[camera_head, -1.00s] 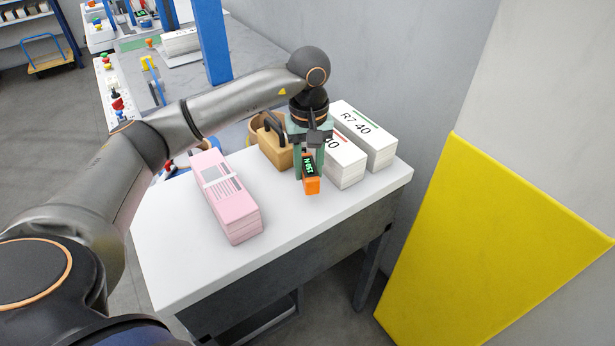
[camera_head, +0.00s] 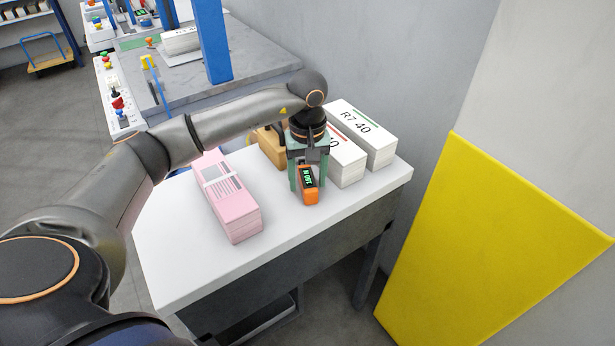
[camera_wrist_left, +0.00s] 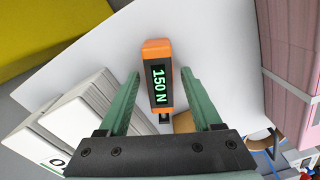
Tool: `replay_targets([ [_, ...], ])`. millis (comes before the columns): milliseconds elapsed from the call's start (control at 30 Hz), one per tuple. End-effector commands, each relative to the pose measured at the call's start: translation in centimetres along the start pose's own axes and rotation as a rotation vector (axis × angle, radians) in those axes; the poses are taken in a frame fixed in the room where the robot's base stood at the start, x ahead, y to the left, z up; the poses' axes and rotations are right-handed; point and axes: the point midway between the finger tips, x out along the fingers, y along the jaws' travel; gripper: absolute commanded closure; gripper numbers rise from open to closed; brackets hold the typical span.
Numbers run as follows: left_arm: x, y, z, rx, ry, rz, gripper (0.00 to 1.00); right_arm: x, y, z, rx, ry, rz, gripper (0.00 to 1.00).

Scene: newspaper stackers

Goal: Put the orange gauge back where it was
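The orange gauge (camera_head: 309,198) is a small block with a dark face and green digits. It is near the front right part of the white table, low at its surface. In the left wrist view the gauge (camera_wrist_left: 158,80) sits between the fingers and reads "150 N". My left gripper (camera_head: 307,187) points down over the gauge, with green fingers on either side of it. In the left wrist view the left gripper (camera_wrist_left: 160,74) is open, with a small gap on each side of the gauge. My right gripper is in neither view.
The white table (camera_head: 180,270) holds a pink bundled paper stack (camera_head: 237,212) left of the gauge. Two white paper stacks (camera_head: 378,158) and a tan block (camera_head: 272,148) stand behind it. A yellow panel (camera_head: 480,240) is at right. The table front is clear.

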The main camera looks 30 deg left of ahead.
Motion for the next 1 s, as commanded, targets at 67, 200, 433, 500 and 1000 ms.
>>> replay_targets([
  [67,0.0,0.0,0.0,0.000,0.000,0.000,0.33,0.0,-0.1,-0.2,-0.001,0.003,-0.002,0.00],
  [200,-0.1,0.0,0.0,0.000,0.000,0.000,0.33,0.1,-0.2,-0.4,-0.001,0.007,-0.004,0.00],
  [433,-2.1,0.1,-0.1,0.000,0.003,0.004,0.33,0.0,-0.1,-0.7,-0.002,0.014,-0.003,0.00],
  [500,-3.5,0.1,-0.1,0.000,0.005,0.005,0.33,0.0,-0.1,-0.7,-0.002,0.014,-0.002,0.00],
  [1000,-12.0,0.1,0.0,-0.001,0.000,0.002,0.33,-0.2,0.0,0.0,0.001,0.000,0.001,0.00],
])
